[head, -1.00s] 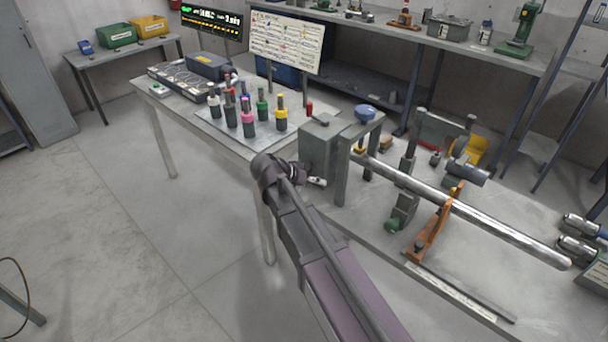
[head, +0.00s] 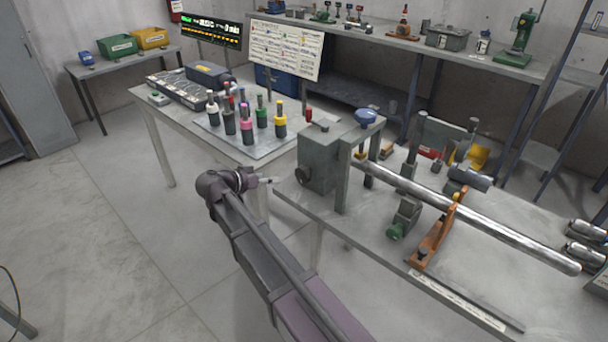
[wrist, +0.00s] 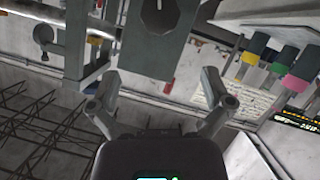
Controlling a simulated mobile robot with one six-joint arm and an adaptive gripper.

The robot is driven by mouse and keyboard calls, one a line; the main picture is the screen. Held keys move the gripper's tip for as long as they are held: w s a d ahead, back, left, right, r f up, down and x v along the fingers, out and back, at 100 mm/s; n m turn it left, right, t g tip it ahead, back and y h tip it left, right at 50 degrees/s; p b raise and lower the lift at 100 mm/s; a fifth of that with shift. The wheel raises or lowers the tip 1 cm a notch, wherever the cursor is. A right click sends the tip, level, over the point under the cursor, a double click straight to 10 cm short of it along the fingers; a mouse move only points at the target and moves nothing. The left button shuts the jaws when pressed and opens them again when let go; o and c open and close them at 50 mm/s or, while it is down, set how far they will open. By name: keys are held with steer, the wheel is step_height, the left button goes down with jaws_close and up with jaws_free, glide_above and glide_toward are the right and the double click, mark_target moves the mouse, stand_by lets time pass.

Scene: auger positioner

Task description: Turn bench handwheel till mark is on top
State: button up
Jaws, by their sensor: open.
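The bench handwheel (head: 303,175) is a small dark round wheel on the left face of a grey-green box (head: 324,152) at the bench's left end. In the wrist view the handwheel (wrist: 160,14) shows at the top centre, partly cut off by the frame edge. A small light spot shows near its middle; I cannot tell whether it is the mark. My gripper (head: 268,180) is left of the handwheel and apart from it. In the wrist view my gripper (wrist: 162,82) is open and empty, its fingers spread below the wheel.
A long steel bar (head: 480,218) runs right from the box across the bench (head: 380,240), past an orange stand (head: 437,232). A table (head: 165,105) with several coloured-topped holders stands behind my arm. Open floor lies at the left.

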mark_target(299, 174)
steer(key=b+x, duration=0.5)
steer(key=x, duration=0.8)
steer(key=shift+w+d+f, duration=0.2)
steer(key=shift+w+d, duration=0.05)
